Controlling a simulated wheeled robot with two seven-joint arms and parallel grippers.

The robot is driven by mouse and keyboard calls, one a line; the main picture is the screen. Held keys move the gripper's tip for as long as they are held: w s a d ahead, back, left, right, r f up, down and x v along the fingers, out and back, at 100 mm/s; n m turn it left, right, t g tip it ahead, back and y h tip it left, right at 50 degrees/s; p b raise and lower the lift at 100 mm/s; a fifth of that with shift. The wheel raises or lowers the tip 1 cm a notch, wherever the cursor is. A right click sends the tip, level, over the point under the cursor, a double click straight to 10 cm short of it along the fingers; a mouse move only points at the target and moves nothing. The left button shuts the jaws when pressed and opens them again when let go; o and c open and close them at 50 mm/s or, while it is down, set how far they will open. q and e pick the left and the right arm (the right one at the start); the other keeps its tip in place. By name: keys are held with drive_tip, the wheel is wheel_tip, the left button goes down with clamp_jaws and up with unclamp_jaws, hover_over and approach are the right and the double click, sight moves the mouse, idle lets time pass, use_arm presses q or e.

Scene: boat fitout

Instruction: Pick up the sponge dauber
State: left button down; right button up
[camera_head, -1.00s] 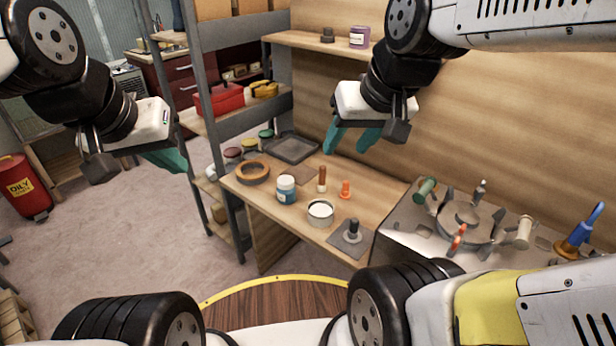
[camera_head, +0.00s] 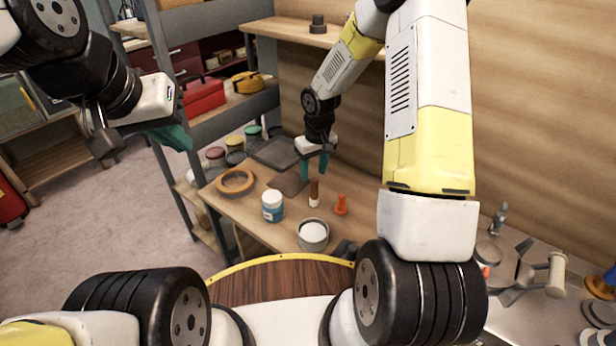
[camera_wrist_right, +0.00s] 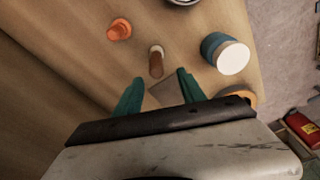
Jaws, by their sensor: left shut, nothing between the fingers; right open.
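I cannot tell whether a finger touches the dauber. My left gripper (camera_head: 184,138) is shut and empty, off to the left over the floor.
An orange piece (camera_head: 341,205) stands close right of the dauber. A blue-and-white jar (camera_head: 273,206) stands left, and an open tin (camera_head: 313,235) in front. A tape ring (camera_head: 235,182) and a dark tray (camera_head: 275,152) lie on the bench. A shelf rack (camera_head: 165,70) stands left.

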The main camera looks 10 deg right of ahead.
sight(314, 188)
drive_tip(key=f, duration=0.8)
drive_tip(key=shift+w+d+f, duration=0.15)
drive_tip(key=shift+w+f, duration=0.05)
drive_tip(key=shift+w, duration=0.1)
clamp_jaws()
